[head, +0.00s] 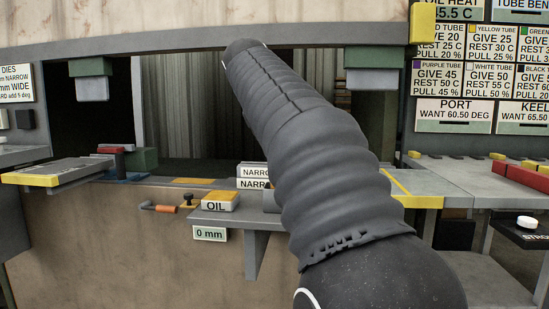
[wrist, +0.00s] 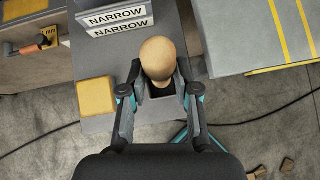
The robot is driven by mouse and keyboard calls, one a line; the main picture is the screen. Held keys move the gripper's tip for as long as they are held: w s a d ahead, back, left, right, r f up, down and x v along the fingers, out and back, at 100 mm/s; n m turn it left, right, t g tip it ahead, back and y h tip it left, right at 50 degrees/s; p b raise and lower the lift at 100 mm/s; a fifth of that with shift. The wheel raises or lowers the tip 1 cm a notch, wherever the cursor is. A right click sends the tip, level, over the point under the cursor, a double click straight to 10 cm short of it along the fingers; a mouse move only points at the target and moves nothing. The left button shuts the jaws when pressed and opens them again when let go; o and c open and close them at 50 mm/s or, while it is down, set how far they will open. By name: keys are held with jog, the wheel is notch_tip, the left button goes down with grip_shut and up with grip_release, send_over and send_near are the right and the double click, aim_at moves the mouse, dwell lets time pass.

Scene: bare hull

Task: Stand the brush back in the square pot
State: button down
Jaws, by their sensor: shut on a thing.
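The brush (wrist: 158,55) shows in the wrist view as a rounded tan wooden end, seen nearly end-on. My gripper (wrist: 159,74) is shut on it, with one finger at each side. The square pot (wrist: 157,114) is a grey box with a dark opening, right below the brush and between my fingers. The brush's lower part is hidden, so I cannot tell how deep it sits in the pot or whether it touches it. In the head view my own arm hides the gripper and the brush.
Two white NARROW blocks (head: 253,177) stand beside the pot on a small grey shelf. A yellow-topped OIL block (head: 220,201) is at the shelf's left. A grey bench with yellow stripes (wrist: 255,35) lies to the right, with a gap between.

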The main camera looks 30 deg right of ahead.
jog(key=shift+f, duration=1.9)
jog(key=c, duration=0.8)
grip_release()
jog(key=shift+c, duration=0.2)
jog(key=v, duration=1.2)
